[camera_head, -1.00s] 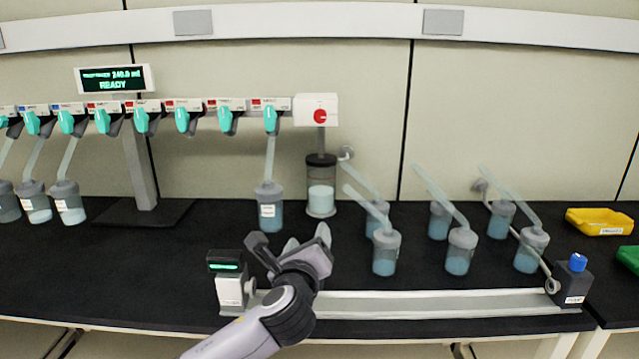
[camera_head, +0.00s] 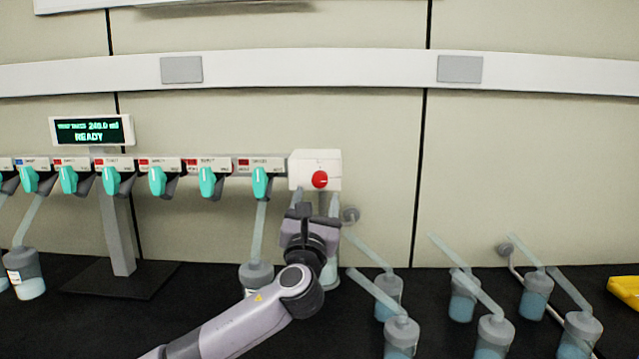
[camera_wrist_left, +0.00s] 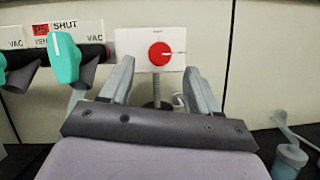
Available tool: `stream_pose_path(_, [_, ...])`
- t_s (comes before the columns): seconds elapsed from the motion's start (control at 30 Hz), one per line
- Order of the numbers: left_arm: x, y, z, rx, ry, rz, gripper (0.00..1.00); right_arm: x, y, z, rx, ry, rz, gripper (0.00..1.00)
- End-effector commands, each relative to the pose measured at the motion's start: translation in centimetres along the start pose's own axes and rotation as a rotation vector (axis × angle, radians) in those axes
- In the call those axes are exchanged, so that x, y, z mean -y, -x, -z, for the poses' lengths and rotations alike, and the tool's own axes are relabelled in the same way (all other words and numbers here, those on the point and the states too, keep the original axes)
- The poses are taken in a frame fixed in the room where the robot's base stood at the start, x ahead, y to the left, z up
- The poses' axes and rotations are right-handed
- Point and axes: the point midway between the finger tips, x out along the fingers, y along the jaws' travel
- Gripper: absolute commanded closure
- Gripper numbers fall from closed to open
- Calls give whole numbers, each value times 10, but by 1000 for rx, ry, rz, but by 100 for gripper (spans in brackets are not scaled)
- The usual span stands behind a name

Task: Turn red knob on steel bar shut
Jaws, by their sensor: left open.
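The round red knob (camera_head: 319,180) is on the front of a white box (camera_head: 303,160) at the right end of the steel bar. In the left wrist view the red knob (camera_wrist_left: 160,54) has a pale mark pointing right and faces me on its white plate (camera_wrist_left: 126,44). My left gripper (camera_head: 315,202) is just below the knob in the head view. In the left wrist view its two fingers (camera_wrist_left: 160,80) are spread apart with nothing between them, below and to either side of the knob. My right gripper is not in view.
Teal valve handles (camera_head: 260,182) line the bar to the left; the nearest one (camera_wrist_left: 64,58) is close to my left finger. A display (camera_head: 90,131) reads READY. Flasks with tilted tubes (camera_head: 388,292) stand on the black bench to the right.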

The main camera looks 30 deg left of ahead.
Motion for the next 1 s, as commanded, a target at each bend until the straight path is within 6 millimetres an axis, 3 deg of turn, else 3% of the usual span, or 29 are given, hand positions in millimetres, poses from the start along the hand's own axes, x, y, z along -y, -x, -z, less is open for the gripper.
stream_pose_path(0.2, [-1, -31, -2, -1, 2, -2, 39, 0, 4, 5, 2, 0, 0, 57])
stream_pose_path(0.4, [0, -48, -1, -1, 3, -1, 39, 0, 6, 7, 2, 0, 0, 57])
stream_pose_path(0.8, [0, -54, 0, -1, 3, 0, 39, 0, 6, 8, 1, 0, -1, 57])
stream_pose_path(0.83, [0, -54, 0, -1, 3, 0, 42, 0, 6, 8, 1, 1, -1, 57])
stream_pose_path(1.0, [0, -54, 0, -1, 3, 0, 95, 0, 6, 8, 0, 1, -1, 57])
